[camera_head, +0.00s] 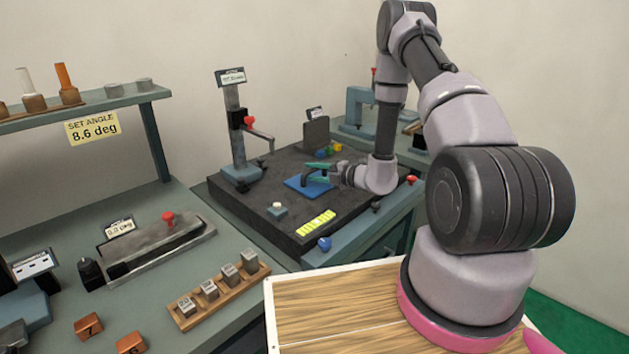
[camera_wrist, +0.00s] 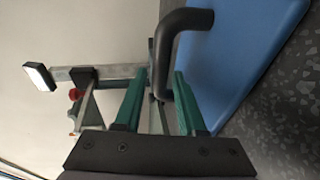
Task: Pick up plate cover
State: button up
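The plate cover (camera_head: 297,187) looks like a flat blue plate with a dark bent handle. It lies on the dark surface plate in the head view. In the wrist view the blue plate (camera_wrist: 240,60) fills the right side, with its black handle (camera_wrist: 185,20) rising from it. My gripper (camera_wrist: 160,78) has green fingers spread apart, with the handle's bar showing between them. A gap shows, so it does not look clamped. In the head view my gripper (camera_head: 318,173) is low over the blue plate and partly hides the handle.
The dark surface plate (camera_head: 250,212) carries a stand with a red knob (camera_head: 235,130), a yellow strip (camera_head: 316,223), a small button block (camera_head: 277,210) and coloured pieces near the back. A bench with a wooden block rack (camera_head: 222,298) is at left.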

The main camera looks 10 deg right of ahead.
jog(key=x, duration=0.4)
jog(key=shift+w+a+f, duration=0.15)
jog(key=shift+w, duration=0.15)
grip_shut()
